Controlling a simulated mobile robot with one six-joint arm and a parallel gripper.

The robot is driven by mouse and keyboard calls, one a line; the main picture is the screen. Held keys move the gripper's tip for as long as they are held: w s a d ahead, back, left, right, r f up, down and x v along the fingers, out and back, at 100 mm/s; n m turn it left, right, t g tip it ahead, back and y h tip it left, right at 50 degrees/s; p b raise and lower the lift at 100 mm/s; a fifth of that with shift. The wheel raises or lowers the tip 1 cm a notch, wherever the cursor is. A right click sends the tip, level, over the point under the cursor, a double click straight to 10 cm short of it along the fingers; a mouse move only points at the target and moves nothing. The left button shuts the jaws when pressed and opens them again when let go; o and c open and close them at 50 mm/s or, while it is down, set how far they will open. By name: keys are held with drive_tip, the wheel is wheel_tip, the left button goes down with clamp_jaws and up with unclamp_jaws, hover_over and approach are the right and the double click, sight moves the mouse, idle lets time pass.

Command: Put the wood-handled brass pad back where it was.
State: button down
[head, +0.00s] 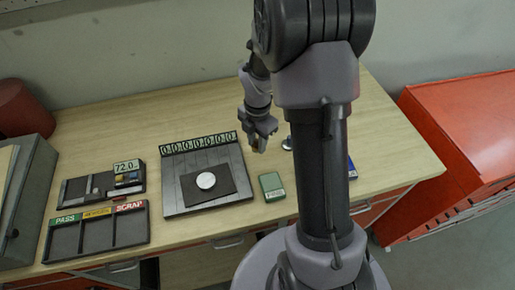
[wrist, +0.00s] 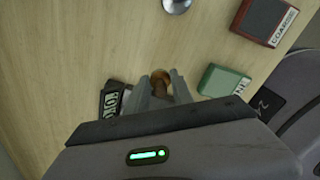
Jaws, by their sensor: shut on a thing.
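The wood-handled pad (wrist: 160,78) shows as a small round brown end between my fingers in the wrist view. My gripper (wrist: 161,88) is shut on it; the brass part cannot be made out. In the head view my gripper (head: 260,146) hangs above the wooden bench, behind and right of the slatted plate. Whether the pad touches the bench cannot be told. A green block (head: 271,186) lies in front of my gripper; it also shows in the wrist view (wrist: 224,80). A shiny round metal piece (wrist: 176,5) stands on the bench to the right of my gripper in the head view.
A dark slatted plate (head: 170,200) bears a mat with a white disc (head: 205,181). A PASS/SCRAP tray (head: 125,230) and a 72.0 display (head: 126,166) are left. A red COARSE block (wrist: 268,20) shows in the wrist view. Bare bench (head: 205,115) lies behind the plate.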

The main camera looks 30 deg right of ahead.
drive_tip(key=shift+d+f+b, duration=0.2)
drive_tip(key=shift+f+b, duration=0.55)
drive_tip(key=shift+f, duration=1.2)
drive_tip(key=c, duration=1.1)
unclamp_jaws()
drive_tip(key=shift+w, duration=0.1)
